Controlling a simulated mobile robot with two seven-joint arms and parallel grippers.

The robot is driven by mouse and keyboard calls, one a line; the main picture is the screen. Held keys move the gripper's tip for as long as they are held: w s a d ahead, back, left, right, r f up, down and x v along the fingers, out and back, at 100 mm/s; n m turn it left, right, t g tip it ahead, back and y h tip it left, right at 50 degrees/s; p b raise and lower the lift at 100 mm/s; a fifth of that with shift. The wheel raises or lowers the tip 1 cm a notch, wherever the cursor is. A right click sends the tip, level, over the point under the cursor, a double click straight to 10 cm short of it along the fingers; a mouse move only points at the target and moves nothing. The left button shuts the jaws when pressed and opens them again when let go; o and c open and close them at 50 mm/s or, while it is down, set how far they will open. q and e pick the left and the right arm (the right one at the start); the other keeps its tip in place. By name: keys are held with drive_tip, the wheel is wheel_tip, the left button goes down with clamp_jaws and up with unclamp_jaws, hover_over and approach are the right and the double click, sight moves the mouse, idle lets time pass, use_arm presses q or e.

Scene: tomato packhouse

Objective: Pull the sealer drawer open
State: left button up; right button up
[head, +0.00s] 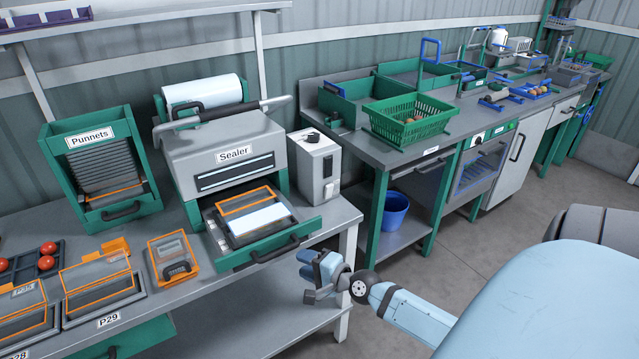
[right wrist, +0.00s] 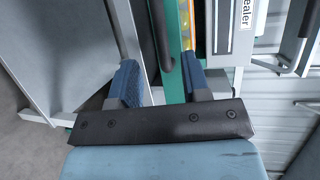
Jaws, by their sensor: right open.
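The sealer (head: 232,150) is a grey and green machine on the bench. Its drawer (head: 303,232) stands out at the front, showing an orange-edged tray and a pale sheet inside. The drawer's dark bar handle (head: 275,251) is on its green front. My right gripper (head: 318,272) is open and empty, just right of and in front of the handle. In the right wrist view the handle (right wrist: 160,40) shows between the two blue fingertips (right wrist: 157,68), with the green drawer front beside it; neither finger clearly touches it. My left gripper is out of view.
A Punnets dispenser (head: 95,165) stands left of the sealer, with an orange-edged punnet tray (head: 172,258) in front. A grey box (head: 315,165) stands right of the sealer. Free floor lies right of the bench; a blue bucket (head: 395,212) is under the farther bench.

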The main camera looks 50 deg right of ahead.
drive_tip(key=shift+v, duration=2.2)
